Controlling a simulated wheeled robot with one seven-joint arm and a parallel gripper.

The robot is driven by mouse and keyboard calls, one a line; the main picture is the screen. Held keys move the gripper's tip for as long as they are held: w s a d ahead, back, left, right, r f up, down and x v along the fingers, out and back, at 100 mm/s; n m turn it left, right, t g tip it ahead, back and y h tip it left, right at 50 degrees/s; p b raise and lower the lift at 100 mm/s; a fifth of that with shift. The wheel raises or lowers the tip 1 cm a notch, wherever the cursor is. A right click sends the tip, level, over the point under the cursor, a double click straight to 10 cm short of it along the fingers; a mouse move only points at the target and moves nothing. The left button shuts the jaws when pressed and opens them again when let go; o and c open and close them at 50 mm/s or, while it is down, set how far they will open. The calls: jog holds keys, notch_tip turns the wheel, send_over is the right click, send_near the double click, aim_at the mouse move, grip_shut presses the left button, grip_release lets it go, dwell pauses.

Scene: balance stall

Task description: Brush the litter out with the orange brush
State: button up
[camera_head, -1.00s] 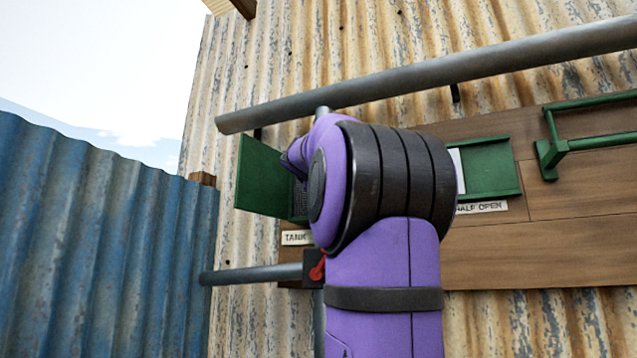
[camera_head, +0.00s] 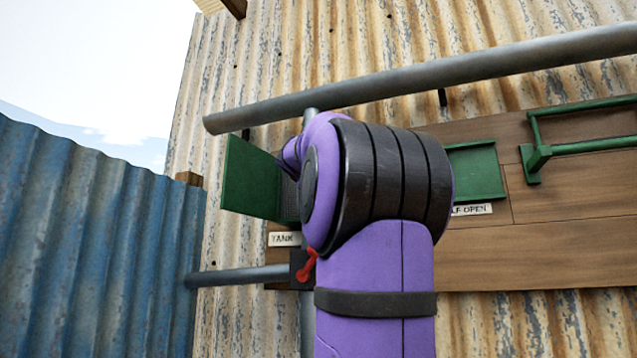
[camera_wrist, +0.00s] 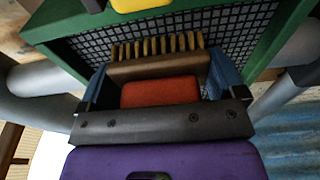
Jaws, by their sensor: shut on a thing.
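The orange brush (camera_wrist: 160,92) shows in the wrist view, with a wooden head and a row of pale bristles. My gripper (camera_wrist: 158,76) is shut on it, a blue finger at each side. The bristles point at a dark mesh (camera_wrist: 85,45) inside a green frame (camera_wrist: 50,22); I cannot tell whether they touch it. A yellow piece (camera_wrist: 140,4) is cut off at the top edge, and I cannot tell whether it is litter. In the head view my arm hides gripper and brush; the green box's flap (camera_head: 248,180) stands open beside it.
A long grey pipe (camera_head: 420,80) crosses above my arm. A lower pipe (camera_head: 240,276) meets a red valve handle (camera_head: 306,266) beneath the tank sign (camera_head: 284,239). To the right are a green panel (camera_head: 475,170) and a green rail (camera_head: 590,145). A blue corrugated fence (camera_head: 90,240) stands left.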

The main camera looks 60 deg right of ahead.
aim_at(289, 188)
jog(key=shift+w+a+f, duration=0.1)
jog(key=shift+w+a, duration=0.1)
jog(key=shift+w, duration=2.2)
jog(key=shift+w+a, duration=0.2)
jog(key=shift+w, duration=2.2)
jog(key=shift+a, duration=0.1)
jog(key=shift+w+v, duration=0.2)
jog(key=shift+v, duration=1.2)
jog(key=shift+w+v, duration=0.2)
jog(key=shift+v, duration=1.25)
jog(key=shift+a, duration=0.2)
jog(key=shift+v, duration=1.35)
jog(key=shift+w+a, duration=0.1)
jog(key=shift+w, duration=0.05)
